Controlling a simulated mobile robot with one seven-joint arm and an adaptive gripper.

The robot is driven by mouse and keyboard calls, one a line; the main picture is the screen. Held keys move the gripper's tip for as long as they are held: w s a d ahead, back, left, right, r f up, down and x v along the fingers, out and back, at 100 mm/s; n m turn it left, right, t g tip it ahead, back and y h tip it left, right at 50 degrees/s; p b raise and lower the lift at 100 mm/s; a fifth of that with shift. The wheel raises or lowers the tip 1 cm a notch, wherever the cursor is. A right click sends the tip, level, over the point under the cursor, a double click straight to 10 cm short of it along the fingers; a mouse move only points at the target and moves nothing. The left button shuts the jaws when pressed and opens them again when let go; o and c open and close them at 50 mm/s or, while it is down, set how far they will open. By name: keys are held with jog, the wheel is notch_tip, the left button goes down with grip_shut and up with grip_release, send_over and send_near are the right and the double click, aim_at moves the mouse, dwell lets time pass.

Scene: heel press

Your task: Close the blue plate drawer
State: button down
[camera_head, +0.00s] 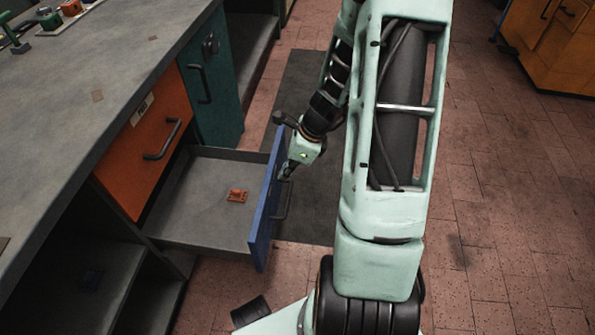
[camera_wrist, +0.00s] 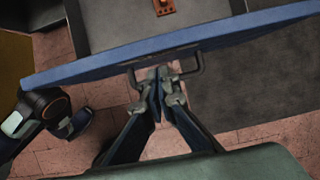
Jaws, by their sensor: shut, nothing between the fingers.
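The blue plate drawer (camera_head: 265,212) stands pulled out from under the grey counter, with its grey tray open to view. A small orange part (camera_head: 237,195) lies inside it. The drawer's dark handle (camera_head: 284,200) is on the outer side of the blue front. My gripper (camera_head: 289,170) is at the outer face of the blue front, near the handle. In the wrist view my gripper (camera_wrist: 158,77) is shut and empty, its tips by the handle (camera_wrist: 188,72) below the blue front (camera_wrist: 150,48). I cannot tell whether the tips touch the front.
An orange drawer (camera_head: 148,135) above the blue one is shut, and a teal cabinet door (camera_head: 213,85) is beside it. A dark mat (camera_head: 300,90) lies on the brick-tiled floor. Orange cabinets (camera_head: 550,45) stand far right. Open floor lies to the right.

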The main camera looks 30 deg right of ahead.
jog(key=shift+w+a, duration=0.4)
jog(key=shift+a, duration=0.2)
jog(key=shift+w+a+r, duration=0.1)
jog(key=shift+w+a, duration=0.2)
jog(key=shift+a, duration=0.15)
jog(key=w+a+p, duration=0.5)
jog(key=w+a, duration=0.2)
jog(key=a, duration=0.4)
jog(key=w+a+p, duration=0.6)
jog(key=w+a, duration=0.1)
jog(key=a, duration=0.4)
jog(key=shift+w, duration=0.35)
jog(key=shift+d, duration=0.1)
